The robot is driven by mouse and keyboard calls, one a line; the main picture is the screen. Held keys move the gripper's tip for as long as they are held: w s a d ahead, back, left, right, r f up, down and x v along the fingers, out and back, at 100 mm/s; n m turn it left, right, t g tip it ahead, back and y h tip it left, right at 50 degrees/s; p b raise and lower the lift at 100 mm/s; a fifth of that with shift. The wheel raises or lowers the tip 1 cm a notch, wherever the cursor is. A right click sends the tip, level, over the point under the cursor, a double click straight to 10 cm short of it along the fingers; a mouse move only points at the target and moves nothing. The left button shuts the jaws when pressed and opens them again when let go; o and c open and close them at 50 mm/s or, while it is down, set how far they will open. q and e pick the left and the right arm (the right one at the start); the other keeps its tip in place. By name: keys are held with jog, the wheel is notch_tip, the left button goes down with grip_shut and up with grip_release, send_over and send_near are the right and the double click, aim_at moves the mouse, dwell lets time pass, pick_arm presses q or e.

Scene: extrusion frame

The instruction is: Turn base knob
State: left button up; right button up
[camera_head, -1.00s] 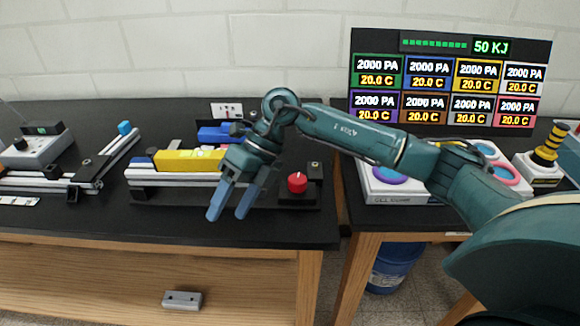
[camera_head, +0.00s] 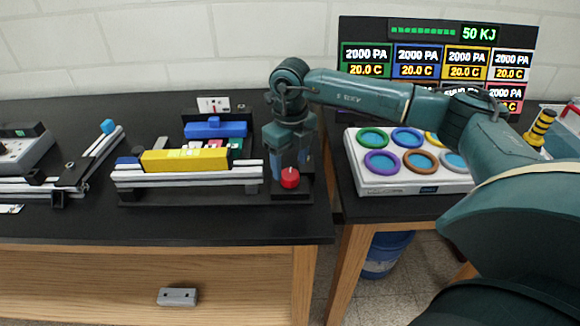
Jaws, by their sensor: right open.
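A red round knob (camera_head: 290,178) sits on a black base (camera_head: 293,195) at the right end of the extrusion frame (camera_head: 190,177). My right gripper (camera_head: 290,172) is open and points down at the knob. Its two blue fingers stand on the left and right of the knob's upper part. I cannot tell whether they touch it. My left gripper is not in view.
A yellow block (camera_head: 186,160) lies on the frame, with a blue block (camera_head: 216,128) behind. A white tray with coloured rings (camera_head: 408,187) stands on the right table. A display panel (camera_head: 520,37) stands behind it. The black table front (camera_head: 170,228) is clear.

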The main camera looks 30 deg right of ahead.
aim_at(290, 174)
notch_tip(290, 174, down, 2)
jog(key=shift+f, duration=0.55)
jog(key=c, duration=1)
